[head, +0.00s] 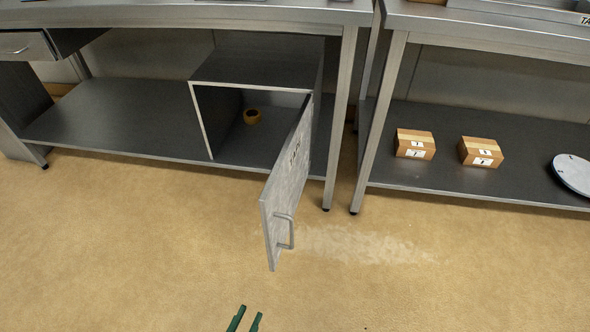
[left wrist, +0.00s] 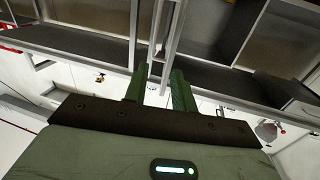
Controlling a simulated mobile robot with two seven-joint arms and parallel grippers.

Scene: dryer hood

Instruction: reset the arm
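My left gripper (head: 245,319) shows at the bottom edge of the head view as two green fingertips with a gap between them. It is over the bare floor, in front of the open cabinet door and apart from it. In the left wrist view the two green fingers (left wrist: 158,85) stand apart with nothing between them, so it is open and empty. The rest of the left arm is outside the head view. My right gripper is not in either view.
A metal cabinet (head: 254,67) under the left bench has its door (head: 287,185) swung open toward me. Two cartons (head: 414,144) (head: 481,152) and a round grey disc (head: 573,173) sit on the right lower shelf. The front floor is clear.

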